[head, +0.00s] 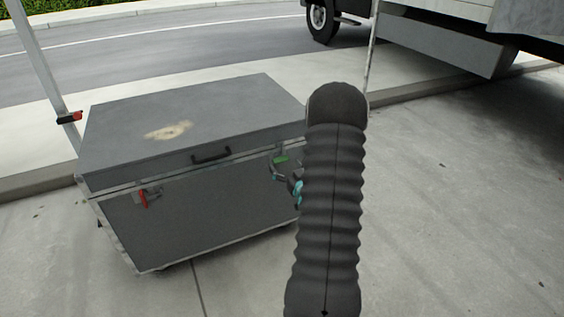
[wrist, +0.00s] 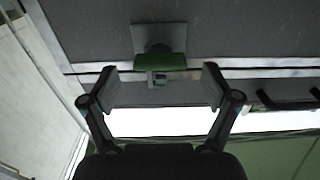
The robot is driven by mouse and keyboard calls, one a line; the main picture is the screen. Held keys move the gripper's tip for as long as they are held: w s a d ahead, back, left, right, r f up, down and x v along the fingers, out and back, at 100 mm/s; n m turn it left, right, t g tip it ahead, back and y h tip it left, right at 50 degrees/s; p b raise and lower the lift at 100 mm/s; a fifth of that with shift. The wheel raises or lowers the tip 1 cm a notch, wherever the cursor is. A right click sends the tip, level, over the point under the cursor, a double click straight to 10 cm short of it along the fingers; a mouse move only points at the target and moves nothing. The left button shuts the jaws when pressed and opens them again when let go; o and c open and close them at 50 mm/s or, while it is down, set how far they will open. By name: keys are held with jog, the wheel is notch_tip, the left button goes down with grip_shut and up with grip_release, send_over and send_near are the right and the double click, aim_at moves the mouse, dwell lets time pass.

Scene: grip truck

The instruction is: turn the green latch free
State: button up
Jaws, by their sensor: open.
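The green latch (head: 281,159) sits on the front of a grey case (head: 190,208), near its right end, just below the lid seam. In the wrist view the green latch (wrist: 160,62) lies crosswise below a grey plate, with a small metal catch beside it. My gripper (wrist: 161,84) is open, with one finger on each side of the latch's line and nothing between the tips. No contact with the latch shows. In the head view my gripper (head: 287,183) is close to the latch, partly hidden by my dark ribbed arm.
A red latch (head: 144,197) is at the case's left front, and a black handle (head: 211,154) is on the lid edge. The handle also shows right of my gripper in the wrist view (wrist: 285,103). A truck (head: 440,40) stands behind right. Pavement right of the case is clear.

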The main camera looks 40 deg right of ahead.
jog(key=shift+x, duration=1.3)
jog(key=c, duration=1.2)
jog(key=shift+o, duration=0.3)
